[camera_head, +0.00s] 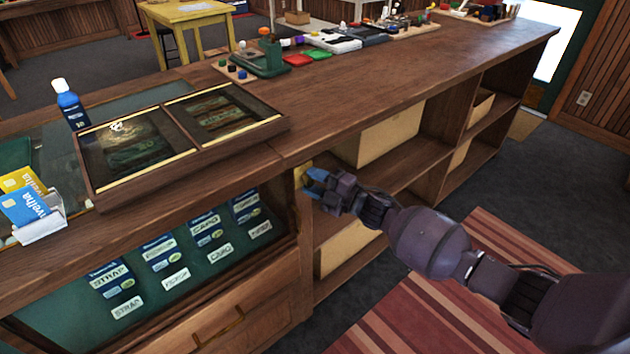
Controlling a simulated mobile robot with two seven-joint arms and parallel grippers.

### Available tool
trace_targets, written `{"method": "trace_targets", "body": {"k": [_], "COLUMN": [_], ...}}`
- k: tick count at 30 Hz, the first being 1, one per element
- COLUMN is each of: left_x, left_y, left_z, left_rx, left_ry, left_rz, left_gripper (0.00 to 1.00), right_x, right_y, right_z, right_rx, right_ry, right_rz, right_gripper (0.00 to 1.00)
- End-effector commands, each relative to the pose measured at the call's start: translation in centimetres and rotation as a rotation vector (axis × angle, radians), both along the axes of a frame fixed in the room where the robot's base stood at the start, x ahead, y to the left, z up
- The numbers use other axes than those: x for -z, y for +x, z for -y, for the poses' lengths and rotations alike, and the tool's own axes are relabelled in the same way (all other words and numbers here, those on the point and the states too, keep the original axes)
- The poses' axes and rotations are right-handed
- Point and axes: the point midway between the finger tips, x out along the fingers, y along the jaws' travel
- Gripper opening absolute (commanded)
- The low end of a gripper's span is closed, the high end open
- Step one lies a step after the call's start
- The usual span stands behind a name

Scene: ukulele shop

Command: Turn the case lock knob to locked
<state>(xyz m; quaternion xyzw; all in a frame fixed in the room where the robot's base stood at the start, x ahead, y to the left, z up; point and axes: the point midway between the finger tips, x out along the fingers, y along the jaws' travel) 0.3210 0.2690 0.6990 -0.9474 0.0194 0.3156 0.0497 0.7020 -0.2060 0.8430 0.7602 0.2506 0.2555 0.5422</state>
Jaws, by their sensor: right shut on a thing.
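My right gripper (316,184) reaches in from the right to the front of the wooden counter, at the right edge of the glass display case (215,250). It is shut on the case lock knob, which is mostly hidden by the fingers. I cannot tell which way the knob is turned. My left gripper is not in view.
The wooden counter top (370,90) runs to the back right, with a framed two-pane tray (185,130), a blue bottle (70,103) and a card holder (42,226) at left. Open shelves (400,165) lie behind my right arm. A striped rug (430,310) covers the floor.

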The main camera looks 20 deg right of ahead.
Motion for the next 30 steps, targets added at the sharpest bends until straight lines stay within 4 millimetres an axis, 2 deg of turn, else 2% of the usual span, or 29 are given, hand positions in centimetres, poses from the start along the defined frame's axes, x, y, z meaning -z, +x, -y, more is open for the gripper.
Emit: {"method": "trace_targets", "body": {"k": [3, 12, 30], "left_x": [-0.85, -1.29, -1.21], "left_y": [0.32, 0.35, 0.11], "left_z": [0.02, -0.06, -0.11], "left_rx": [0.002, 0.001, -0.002], "left_ry": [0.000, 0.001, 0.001], "left_rz": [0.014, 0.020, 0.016], "left_gripper": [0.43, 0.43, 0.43], "right_x": [-0.37, -0.27, -0.06], "right_y": [0.02, 0.01, -0.04], "right_z": [0.04, 0.06, 0.03], "right_rx": [0.000, 0.000, -0.001], "right_ry": [-0.089, -0.244, -0.308], "right_rz": [0.034, 0.089, 0.110], "right_gripper": [0.12, 0.12, 0.12]}}
